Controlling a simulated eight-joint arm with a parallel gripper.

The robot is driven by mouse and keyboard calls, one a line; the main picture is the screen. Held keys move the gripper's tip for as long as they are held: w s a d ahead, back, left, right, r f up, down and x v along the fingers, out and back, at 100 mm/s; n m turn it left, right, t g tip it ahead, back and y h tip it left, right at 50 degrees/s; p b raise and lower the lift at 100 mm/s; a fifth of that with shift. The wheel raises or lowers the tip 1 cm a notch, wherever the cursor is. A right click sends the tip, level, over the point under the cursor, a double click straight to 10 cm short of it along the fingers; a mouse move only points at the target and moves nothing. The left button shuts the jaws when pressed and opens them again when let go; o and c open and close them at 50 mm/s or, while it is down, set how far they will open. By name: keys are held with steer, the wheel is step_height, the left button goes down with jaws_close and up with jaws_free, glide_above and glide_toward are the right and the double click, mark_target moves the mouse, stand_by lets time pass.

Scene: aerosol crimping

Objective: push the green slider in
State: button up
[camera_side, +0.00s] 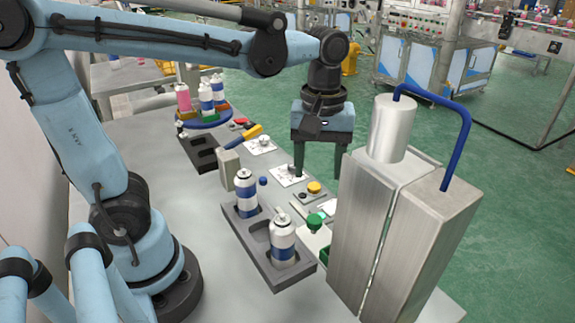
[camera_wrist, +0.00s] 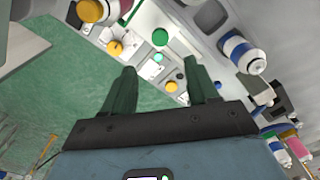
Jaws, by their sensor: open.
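A green knob-like piece (camera_side: 315,222), which I take for the green slider, stands on a pale plate beside the metal press. A rounded green piece (camera_wrist: 160,37) also shows in the wrist view, beyond my fingertips; I cannot tell for certain that it is the same part. My gripper (camera_side: 318,172) points down with its two dark green fingers apart and nothing between them. It is above the panel row, farther back than the green piece and not touching it. The open fingers also show in the wrist view (camera_wrist: 160,67). How far the slider is in cannot be told.
The tall metal press (camera_side: 365,215) stands close at the right. A dark tray (camera_side: 238,232) with two blue-and-white cans is at the front left. A yellow button (camera_side: 314,187) lies below my gripper. A turntable (camera_side: 190,122) carries more cans at the back.

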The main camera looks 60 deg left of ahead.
mark_target(315, 219)
steer(key=shift+f+m, duration=0.65)
steer(key=shift+f, duration=2.4)
steer(key=shift+f+m, duration=0.65)
steer(key=shift+f, duration=2.35)
steer(key=shift+c, duration=0.4)
jaws_close()
